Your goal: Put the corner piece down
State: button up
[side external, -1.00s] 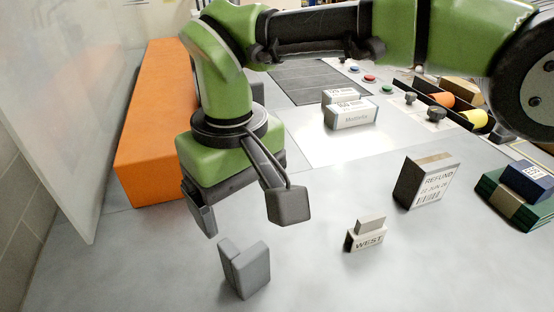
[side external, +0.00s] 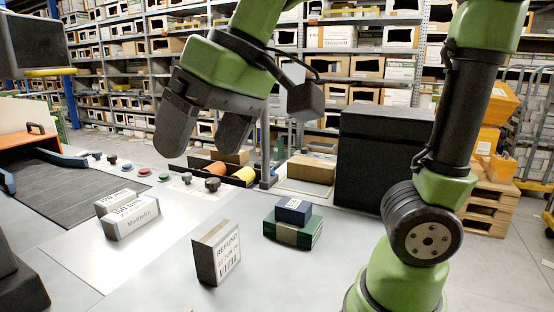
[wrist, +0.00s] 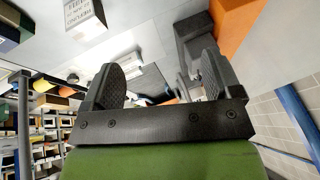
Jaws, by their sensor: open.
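The corner piece, a grey L-shaped block in the earlier side view, is not visible in either current view. My gripper (side external: 203,150) is open and empty, raised above the bench, with its two dark fingers spread apart. In the wrist view my gripper (wrist: 160,78) also shows open, with nothing held between the fingers.
A REFUND box (side external: 217,252) stands on the bench, with a blue box (side external: 293,210) on a green box (side external: 294,232) to its right. White cartons (side external: 131,216) lie on a pale sheet. A black tray (side external: 243,178) holds coloured rolls. Bare bench surrounds the REFUND box.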

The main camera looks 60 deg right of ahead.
jog(key=s+d+f+m+t, duration=0.2)
jog(key=s+d, duration=0.3)
jog(key=s, duration=0.3)
jog(key=shift+s+d+f+m+t+h, duration=0.15)
jog(key=shift+s+f+m+t+h, duration=0.2)
jog(key=shift+f, duration=0.35)
